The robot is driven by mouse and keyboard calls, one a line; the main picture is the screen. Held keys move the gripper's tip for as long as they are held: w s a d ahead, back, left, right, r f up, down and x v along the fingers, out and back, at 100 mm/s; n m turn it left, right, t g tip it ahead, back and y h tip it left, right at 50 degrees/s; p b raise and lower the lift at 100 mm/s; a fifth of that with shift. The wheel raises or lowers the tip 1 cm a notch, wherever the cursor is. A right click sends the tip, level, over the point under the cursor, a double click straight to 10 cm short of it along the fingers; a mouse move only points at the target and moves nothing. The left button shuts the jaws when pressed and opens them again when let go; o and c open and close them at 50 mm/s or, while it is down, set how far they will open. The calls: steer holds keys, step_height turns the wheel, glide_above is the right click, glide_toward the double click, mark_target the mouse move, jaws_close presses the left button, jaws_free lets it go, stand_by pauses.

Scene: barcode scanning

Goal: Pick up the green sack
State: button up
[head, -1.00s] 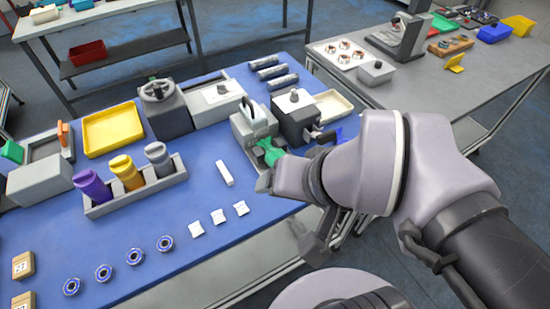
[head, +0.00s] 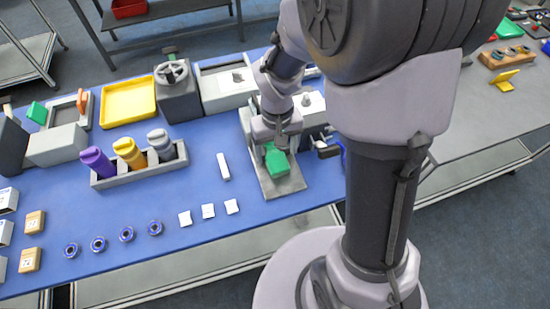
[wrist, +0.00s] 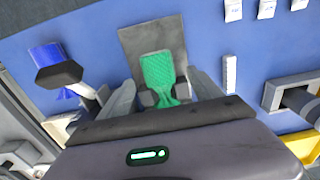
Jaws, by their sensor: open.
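The green sack (head: 277,163) lies on a grey plate (head: 286,186) near the front edge of the blue table. In the wrist view the sack (wrist: 157,70) has a wide end pointing away from me and a narrow neck close to my gripper (wrist: 163,84). The two fingers are apart, one on each side of the neck. I cannot tell whether they touch it. In the head view my gripper (head: 270,140) is just above and behind the sack, and part of the sack is hidden under it.
A white bar (head: 223,167) lies left of the plate. A grey holder (head: 140,175) carries purple, yellow and grey bottles farther left. A dark device (head: 328,147) stands close on the right.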

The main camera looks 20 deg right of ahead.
steer(key=f+b, duration=0.1)
steer(key=f, duration=0.2)
steer(key=f+b, duration=0.1)
steer(key=f, duration=0.2)
steer(key=shift+w+d, duration=0.15)
steer(key=shift+d, duration=0.05)
steer(key=shift+r, duration=0.25)
steer(key=shift+c, duration=0.4)
jaws_close()
step_height(320, 180, up, 17)
steer(key=p, duration=0.6)
steer(key=s+f+b, duration=1.2)
steer(key=s+b, duration=0.3)
steer(key=s, duration=0.1)
steer(key=p, duration=0.8)
glide_toward(278, 163)
steer(key=f, duration=0.5)
steer(key=shift+s+f, duration=0.25)
steer(key=shift+s, duration=0.1)
steer(key=f, duration=0.1)
steer(key=f+b, duration=0.2)
steer(key=f, duration=0.1)
steer(key=shift+w, duration=0.35)
steer(key=shift+r, duration=0.2)
